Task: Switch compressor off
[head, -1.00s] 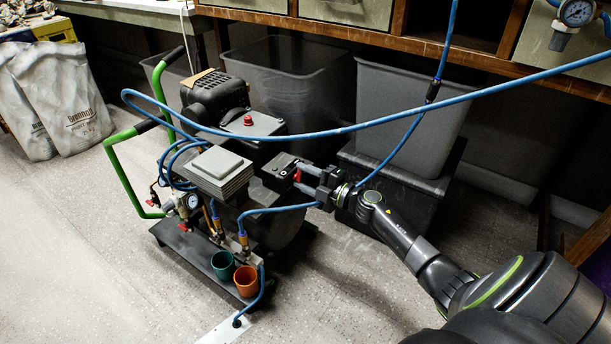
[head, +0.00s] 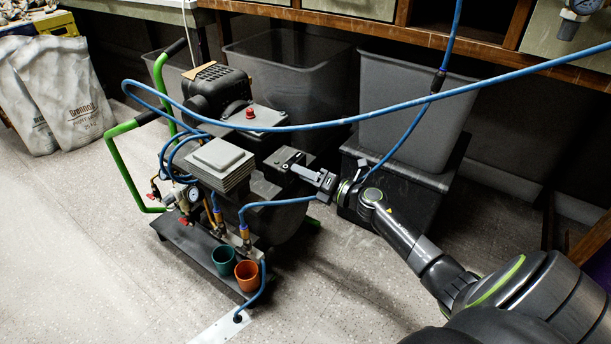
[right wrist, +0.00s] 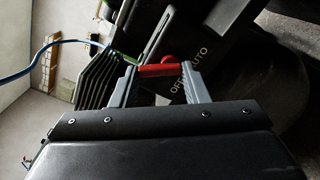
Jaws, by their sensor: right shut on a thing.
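The compressor (head: 235,168) stands on the floor left of centre in the head view, with a green handle and a black base. Its dark switch box (head: 286,160) faces my right gripper (head: 302,171). In the right wrist view a red switch lever (right wrist: 162,70) lies between the two grey fingers of the right gripper (right wrist: 162,78), which is shut on it. The lettering "OFF" and "AUTO" shows beside it, partly covered by a finger. In the head view the lever is hidden by the gripper. My left gripper is out of view.
A blue hose (head: 400,115) hangs across the space above the compressor and my right arm. Grey bins (head: 412,110) stand behind, under a wooden bench (head: 400,32). Green and orange cups (head: 246,272) sit at the compressor's front.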

